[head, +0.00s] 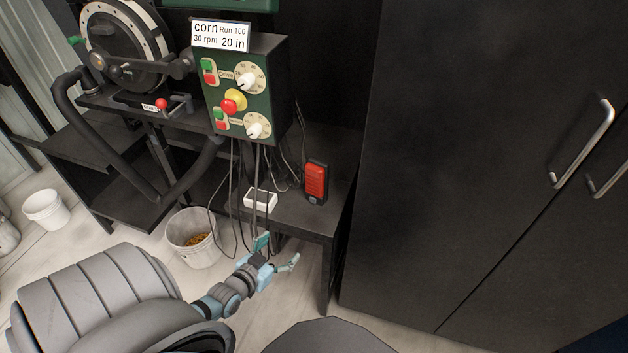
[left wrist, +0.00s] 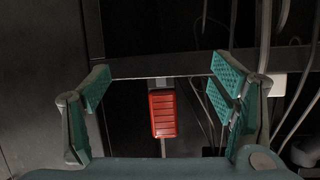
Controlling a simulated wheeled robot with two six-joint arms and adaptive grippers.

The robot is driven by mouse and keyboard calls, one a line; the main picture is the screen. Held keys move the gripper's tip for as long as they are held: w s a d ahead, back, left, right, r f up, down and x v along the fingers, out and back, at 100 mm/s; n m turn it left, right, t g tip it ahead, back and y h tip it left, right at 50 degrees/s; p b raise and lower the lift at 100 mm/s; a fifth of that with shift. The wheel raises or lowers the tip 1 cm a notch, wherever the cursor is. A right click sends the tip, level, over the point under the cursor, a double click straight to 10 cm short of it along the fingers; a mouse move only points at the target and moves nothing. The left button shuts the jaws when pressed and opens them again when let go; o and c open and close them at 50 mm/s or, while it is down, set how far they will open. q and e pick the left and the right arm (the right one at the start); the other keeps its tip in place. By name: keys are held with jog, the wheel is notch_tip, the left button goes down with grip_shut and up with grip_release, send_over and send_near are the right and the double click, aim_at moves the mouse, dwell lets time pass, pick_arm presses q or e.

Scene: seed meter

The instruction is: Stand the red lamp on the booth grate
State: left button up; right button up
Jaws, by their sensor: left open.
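The red lamp (head: 316,180) is a red block with a dark body, standing on the small black table at centre right. It also shows in the left wrist view (left wrist: 163,115), in the gap between my fingers and beyond them. My left gripper (head: 277,252) is open and empty, in front of the table's front edge and apart from the lamp. In the left wrist view its teal finger pads (left wrist: 160,88) are spread wide. My right gripper is not in view. I cannot make out a booth grate in either view.
A green control box (head: 240,115) with knobs and hanging cables stands left of the lamp. A white power strip (head: 260,199) lies on the table. A white bucket (head: 193,240) stands on the floor. A tall black cabinet (head: 440,130) fills the right side.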

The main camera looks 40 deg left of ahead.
aim_at(312, 178)
pick_arm(q)
jog(key=w+a+r+t+b, duration=0.1)
jog(key=w+r+t, duration=0.35)
jog(key=r, duration=0.65)
jog(key=shift+n, duration=0.3)
jog(key=w+b, duration=0.1)
jog(key=w, duration=0.2)
jog(key=w+a+b, duration=0.1)
jog(key=w+b, duration=0.1)
jog(key=w, duration=0.2)
jog(key=w+r+b, duration=0.1)
jog(key=w+b, duration=0.1)
jog(key=w, duration=0.1)
jog(key=shift+w+a, duration=0.15)
jog(key=shift+w, duration=0.15)
jog(key=w+b, duration=0.2)
jog(key=w, duration=0.2)
jog(key=shift+a+b, duration=0.15)
jog(key=shift+b, duration=0.2)
jog(key=shift+w+r, duration=0.1)
jog(key=shift+w, duration=0.1)
jog(key=shift+s+r, duration=0.1)
jog(key=shift+c, duration=1)
jog(key=c, duration=1.2)
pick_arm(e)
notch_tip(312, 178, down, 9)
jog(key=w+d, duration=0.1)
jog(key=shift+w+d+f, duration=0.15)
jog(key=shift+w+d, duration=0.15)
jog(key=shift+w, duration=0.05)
